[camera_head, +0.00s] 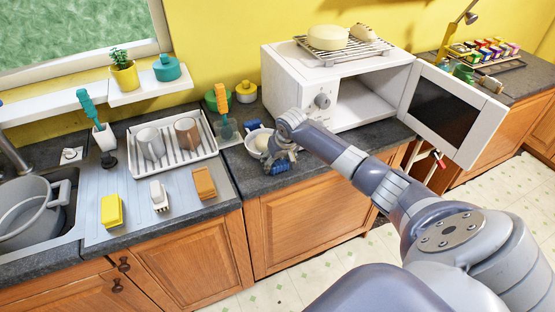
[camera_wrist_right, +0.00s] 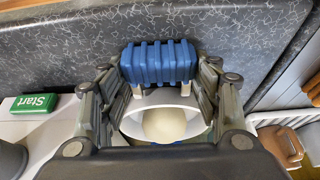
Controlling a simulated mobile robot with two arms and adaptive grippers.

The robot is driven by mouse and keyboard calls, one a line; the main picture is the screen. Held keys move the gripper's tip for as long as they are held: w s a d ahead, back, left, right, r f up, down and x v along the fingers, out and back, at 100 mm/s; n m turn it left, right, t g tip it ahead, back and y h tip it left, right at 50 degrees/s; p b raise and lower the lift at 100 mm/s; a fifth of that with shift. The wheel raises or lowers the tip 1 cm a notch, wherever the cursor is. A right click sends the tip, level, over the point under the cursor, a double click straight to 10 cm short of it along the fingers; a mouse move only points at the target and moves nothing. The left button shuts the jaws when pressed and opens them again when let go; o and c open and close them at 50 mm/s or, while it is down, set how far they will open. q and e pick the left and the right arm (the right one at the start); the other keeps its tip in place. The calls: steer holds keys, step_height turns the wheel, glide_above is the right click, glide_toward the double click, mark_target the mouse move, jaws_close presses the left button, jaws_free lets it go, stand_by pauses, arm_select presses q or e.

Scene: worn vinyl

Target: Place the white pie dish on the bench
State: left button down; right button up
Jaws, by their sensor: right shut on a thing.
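The white pie dish (camera_head: 257,139) is at the dark bench top (camera_head: 262,182), just left of the open microwave. A pale round filling shows inside it. In the right wrist view the dish (camera_wrist_right: 190,100) sits between the finger linkages, its near part hidden by my gripper. My right gripper (camera_head: 280,164) is shut on the dish at its rim; its blue ridged fingertips (camera_wrist_right: 159,63) come together there. I cannot tell whether the dish touches the bench. My left gripper is not in view.
The white microwave (camera_head: 285,86) has its door (camera_head: 447,112) swung open to the right; its cavity looks empty. A rack (camera_head: 345,50) with pale food stands on top. Bench front is clear.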

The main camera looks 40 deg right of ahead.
steer(key=shift+r, duration=0.15)
steer(key=o, duration=1.2)
steer(key=shift+f, duration=0.2)
steer(key=shift+o, duration=0.6)
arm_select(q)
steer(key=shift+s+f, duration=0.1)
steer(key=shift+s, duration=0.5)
arm_select(e)
steer(key=shift+r, duration=0.15)
steer(key=shift+s+a+r, duration=0.1)
steer(key=shift+s+r, duration=0.05)
steer(key=shift+r, duration=0.3)
arm_select(q)
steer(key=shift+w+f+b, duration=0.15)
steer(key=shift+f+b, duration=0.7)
steer(key=shift+b, duration=0.1)
arm_select(e)
steer(key=v, duration=1.1)
